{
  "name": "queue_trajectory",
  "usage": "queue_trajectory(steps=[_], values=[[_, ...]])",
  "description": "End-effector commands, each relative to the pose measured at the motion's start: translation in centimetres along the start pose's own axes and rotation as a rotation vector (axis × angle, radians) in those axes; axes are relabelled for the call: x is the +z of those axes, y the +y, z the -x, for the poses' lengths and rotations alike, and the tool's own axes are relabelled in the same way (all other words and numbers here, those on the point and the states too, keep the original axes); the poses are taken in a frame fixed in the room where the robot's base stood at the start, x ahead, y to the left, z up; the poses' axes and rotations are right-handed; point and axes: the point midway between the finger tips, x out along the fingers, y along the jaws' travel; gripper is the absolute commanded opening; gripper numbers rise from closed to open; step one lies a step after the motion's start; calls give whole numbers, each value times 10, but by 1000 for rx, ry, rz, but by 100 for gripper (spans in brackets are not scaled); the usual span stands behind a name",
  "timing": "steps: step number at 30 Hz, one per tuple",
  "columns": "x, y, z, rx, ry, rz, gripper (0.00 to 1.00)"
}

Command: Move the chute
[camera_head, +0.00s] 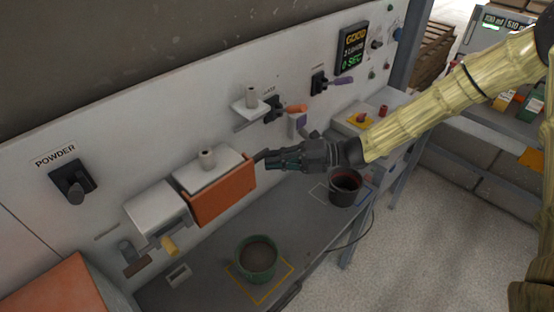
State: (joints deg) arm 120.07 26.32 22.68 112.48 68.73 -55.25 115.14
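No part is labelled as the chute, so I cannot tell for sure which one it is.
A green pot (257,258) stands in a yellow outline on the grey bench (215,282). A dark pot (344,187) stands farther right, under my arm. A black POWDER lever (73,182) and other levers stick out of the panel. An orange block (65,288) fills the lower left.

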Motion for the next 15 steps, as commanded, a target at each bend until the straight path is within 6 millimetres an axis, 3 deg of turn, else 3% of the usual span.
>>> queue_trajectory(steps=[6,15], values=[[-10,8,19,6,-5,1,0],[-20,2,47,7,-1,3,0]])
